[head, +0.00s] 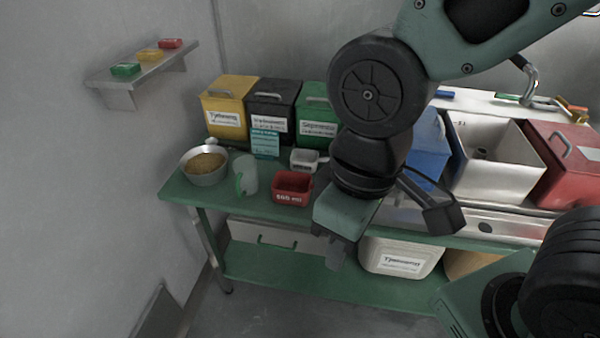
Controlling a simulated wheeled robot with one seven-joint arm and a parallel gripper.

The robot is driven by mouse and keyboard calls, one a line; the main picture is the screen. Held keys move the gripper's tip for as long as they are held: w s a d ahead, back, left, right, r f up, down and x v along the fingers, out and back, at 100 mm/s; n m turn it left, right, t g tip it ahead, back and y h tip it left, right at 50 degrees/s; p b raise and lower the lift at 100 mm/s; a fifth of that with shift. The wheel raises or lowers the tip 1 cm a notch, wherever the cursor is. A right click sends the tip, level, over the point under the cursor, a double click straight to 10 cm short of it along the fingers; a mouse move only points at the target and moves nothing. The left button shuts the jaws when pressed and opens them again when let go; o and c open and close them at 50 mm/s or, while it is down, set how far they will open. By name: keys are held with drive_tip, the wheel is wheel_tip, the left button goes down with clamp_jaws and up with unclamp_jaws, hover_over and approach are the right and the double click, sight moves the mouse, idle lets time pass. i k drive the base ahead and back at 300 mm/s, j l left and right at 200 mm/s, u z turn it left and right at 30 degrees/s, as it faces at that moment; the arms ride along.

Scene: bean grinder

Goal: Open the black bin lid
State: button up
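The black bin (290,126) stands on the green table between a yellow bin and a green bin. Its sloped black lid (280,87) is closed and has a grey handle (267,97) near its front edge. A white label is on its front. My gripper (338,258) points down over the front of the table, to the right of and nearer than the black bin, well apart from it. Its fingers are seen from behind and above, so their gap does not show. Nothing can be seen held in it.
The yellow bin (222,95) and green bin (318,108) flank the black one closely. In front stand a teal box (265,143), white cup (304,160), red container (292,188), clear jug (246,175) and metal bowl (205,178).

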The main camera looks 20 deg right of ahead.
sight(271, 91)
drive_tip(key=i+j+u, duration=0.15)
drive_tip(key=i+j, duration=0.7)
